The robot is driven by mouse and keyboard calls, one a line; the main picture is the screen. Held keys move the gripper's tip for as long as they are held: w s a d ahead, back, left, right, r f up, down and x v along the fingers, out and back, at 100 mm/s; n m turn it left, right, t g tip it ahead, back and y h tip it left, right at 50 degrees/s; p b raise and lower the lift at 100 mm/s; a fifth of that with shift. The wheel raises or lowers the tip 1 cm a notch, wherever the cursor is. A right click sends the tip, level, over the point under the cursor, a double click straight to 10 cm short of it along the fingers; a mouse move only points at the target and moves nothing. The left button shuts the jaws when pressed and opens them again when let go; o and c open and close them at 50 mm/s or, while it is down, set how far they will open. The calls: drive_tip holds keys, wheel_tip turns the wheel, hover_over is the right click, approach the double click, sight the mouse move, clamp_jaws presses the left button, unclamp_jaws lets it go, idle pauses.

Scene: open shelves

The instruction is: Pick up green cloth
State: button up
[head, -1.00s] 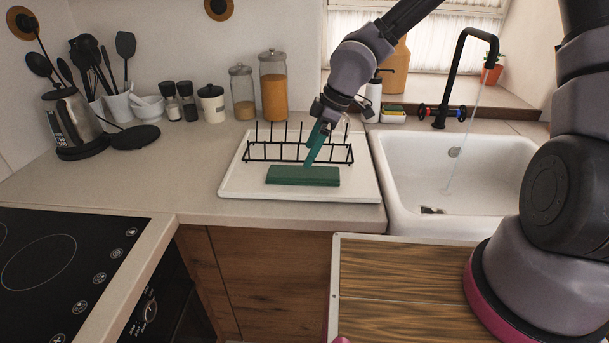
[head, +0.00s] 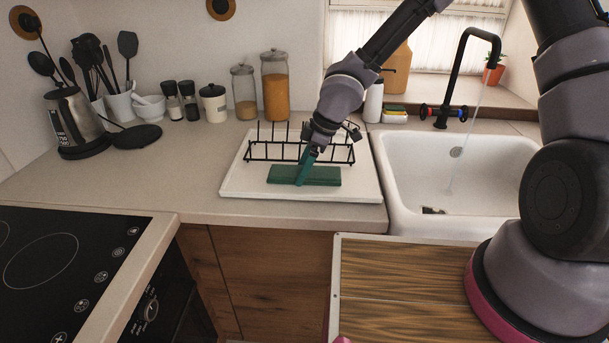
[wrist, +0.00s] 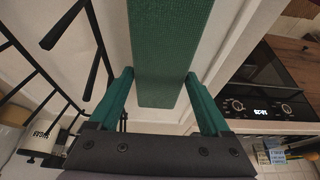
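The green cloth (head: 325,177) is a flat, folded strip on the front of a white tray (head: 245,187). It also shows in the wrist view as a woven green strip (wrist: 172,45). My gripper (head: 301,181), with green fingers, points down at the cloth near its middle in the head view. In the wrist view my gripper (wrist: 159,76) is open, with one finger on each side of the strip. Gaps show between the cloth's near end and the fingers. I cannot tell whether the fingertips touch the tray. Nothing is held.
A black wire rack (head: 258,152) stands on the tray just behind the cloth. The sink (head: 400,190) with its black tap (head: 453,85) is to the right. Jars (head: 275,88) stand at the back. The counter left of the tray (head: 185,185) is clear.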

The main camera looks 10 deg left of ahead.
drive_tip(key=shift+c, duration=1.3)
drive_tip(key=shift+r, duration=0.15)
wheel_tip(320, 180, up, 10)
drive_tip(key=o, duration=0.8)
drive_tip(key=shift+c, duration=0.2)
drive_tip(key=c, duration=0.5)
drive_tip(key=shift+o, duration=0.2)
drive_tip(key=shift+s, duration=0.1)
